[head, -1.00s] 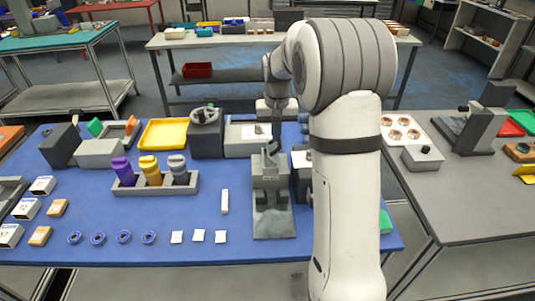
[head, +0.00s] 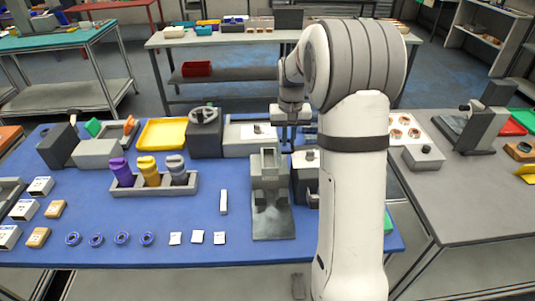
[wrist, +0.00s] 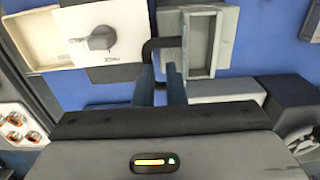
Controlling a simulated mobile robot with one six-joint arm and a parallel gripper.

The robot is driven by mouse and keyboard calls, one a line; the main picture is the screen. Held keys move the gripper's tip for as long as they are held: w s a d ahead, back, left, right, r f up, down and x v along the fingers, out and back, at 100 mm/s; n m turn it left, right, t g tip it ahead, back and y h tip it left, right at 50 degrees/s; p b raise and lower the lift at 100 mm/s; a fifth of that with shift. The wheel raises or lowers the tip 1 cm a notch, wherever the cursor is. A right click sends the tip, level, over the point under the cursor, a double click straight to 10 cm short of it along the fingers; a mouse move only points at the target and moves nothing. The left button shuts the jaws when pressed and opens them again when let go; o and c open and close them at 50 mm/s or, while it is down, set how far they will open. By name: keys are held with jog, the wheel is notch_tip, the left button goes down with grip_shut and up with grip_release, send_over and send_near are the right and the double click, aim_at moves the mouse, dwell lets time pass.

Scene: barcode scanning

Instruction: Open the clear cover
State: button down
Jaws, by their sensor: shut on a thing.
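The grey device (head: 272,208) stands near the middle of the blue table, with an upright frame at its back. In the wrist view its recessed frame (wrist: 201,42) is at top centre. A black bent handle (wrist: 152,45) reaches from beside this frame to my gripper (wrist: 160,88). My fingers are close together around the handle and hide part of it. I cannot make out the clear cover itself. In the head view my gripper (head: 291,117) is just behind and right of the frame, with its tips partly hard to see.
A white-topped box with a dark knob (wrist: 101,38) is beside the device. A light grey box (head: 245,139) and a dark wheeled unit (head: 205,130) stand behind it. A tube rack (head: 150,186) is to the left.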

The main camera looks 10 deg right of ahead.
jog(key=shift+s+f, duration=0.15)
jog(key=shift+f, duration=0.1)
jog(key=shift+a, duration=0.15)
jog(key=shift+r, duration=0.3)
notch_tip(320, 180, up, 10)
jog(key=a+p, duration=0.1)
jog(key=p, duration=0.6)
jog(key=shift+w+a, duration=0.3)
dwell(0.5)
